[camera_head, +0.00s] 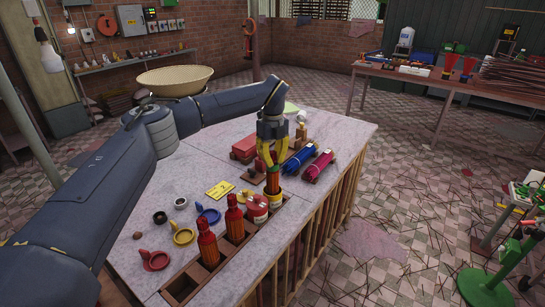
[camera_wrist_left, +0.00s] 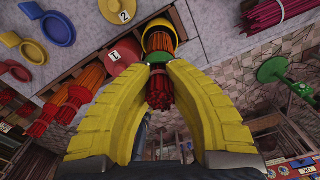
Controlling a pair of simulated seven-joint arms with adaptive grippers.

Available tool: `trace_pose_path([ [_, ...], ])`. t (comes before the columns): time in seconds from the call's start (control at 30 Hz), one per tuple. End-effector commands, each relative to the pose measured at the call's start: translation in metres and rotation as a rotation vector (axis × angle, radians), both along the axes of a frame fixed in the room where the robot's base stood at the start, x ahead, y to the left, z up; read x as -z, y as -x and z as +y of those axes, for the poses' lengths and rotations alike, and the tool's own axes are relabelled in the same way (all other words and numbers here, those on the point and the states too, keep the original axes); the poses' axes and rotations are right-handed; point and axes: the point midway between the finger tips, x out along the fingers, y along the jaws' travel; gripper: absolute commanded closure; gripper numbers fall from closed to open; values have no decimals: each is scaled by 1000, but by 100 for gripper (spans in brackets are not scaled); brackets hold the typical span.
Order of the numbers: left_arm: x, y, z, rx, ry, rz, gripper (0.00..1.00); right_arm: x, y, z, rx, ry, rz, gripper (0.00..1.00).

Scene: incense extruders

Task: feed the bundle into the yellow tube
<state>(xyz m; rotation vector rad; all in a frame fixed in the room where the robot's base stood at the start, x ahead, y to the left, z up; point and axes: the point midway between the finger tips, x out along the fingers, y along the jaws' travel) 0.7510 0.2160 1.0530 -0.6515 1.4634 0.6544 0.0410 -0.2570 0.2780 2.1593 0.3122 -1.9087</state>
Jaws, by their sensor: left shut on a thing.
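My left gripper (camera_head: 270,160) has yellow fingers pointing down, shut on an upright bundle (camera_head: 272,180) of red-orange sticks with a green band. In the left wrist view the gripper (camera_wrist_left: 158,68) closes around the bundle (camera_wrist_left: 159,92) near its green band. The bundle's lower end is at the mouth of the yellow tube (camera_head: 275,199), which stands in the wooden rack at the table's edge. The yellow tube (camera_wrist_left: 158,28) lies straight beyond the fingers in the left wrist view, with orange sticks showing within its rim. How deep they reach is hidden. My right gripper is not in view.
Two orange bundles (camera_head: 207,243) stand in the rack (camera_head: 180,290) left of the tube. A red part labelled 1 (camera_head: 256,208) is close beside the tube. Blue (camera_head: 298,158) and magenta (camera_head: 318,166) bundles lie to the right. Coloured caps (camera_head: 183,236) lie on the left tabletop.

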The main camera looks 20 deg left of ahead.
Motion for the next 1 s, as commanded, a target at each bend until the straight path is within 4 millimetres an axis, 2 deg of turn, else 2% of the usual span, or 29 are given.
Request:
trace_pose_path([
  [1.0,43,0,0,1,0,0,100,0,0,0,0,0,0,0],
])
